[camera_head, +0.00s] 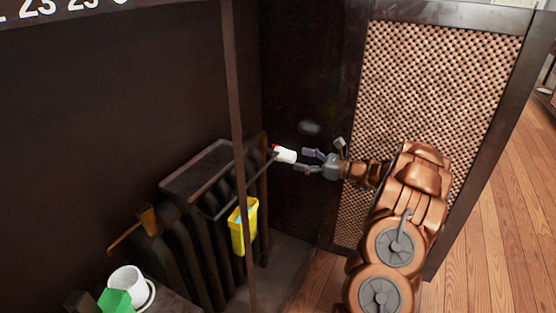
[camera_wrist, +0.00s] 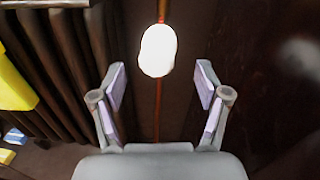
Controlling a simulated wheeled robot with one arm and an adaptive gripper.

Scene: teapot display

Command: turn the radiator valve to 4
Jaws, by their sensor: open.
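The radiator valve is a white knob (camera_head: 285,154) at the right end of the dark radiator (camera_head: 180,250). In the wrist view the white valve knob (camera_wrist: 157,50) appears overexposed, with a copper pipe behind it, so no number on it can be read. My gripper (camera_head: 308,160) is open and points left toward the knob, just to its right. In the wrist view my gripper (camera_wrist: 160,92) has its two fingers apart, with the knob ahead, between and beyond the fingertips. I see no contact with the knob.
A yellow container (camera_head: 243,226) hangs on the radiator's front. A dark tray (camera_head: 195,170) lies over the radiator. A thin brown post (camera_head: 236,120) stands before it. A woven panel (camera_head: 440,80) is behind my arm. A white cup (camera_head: 127,281) and green object (camera_head: 116,301) are lower left.

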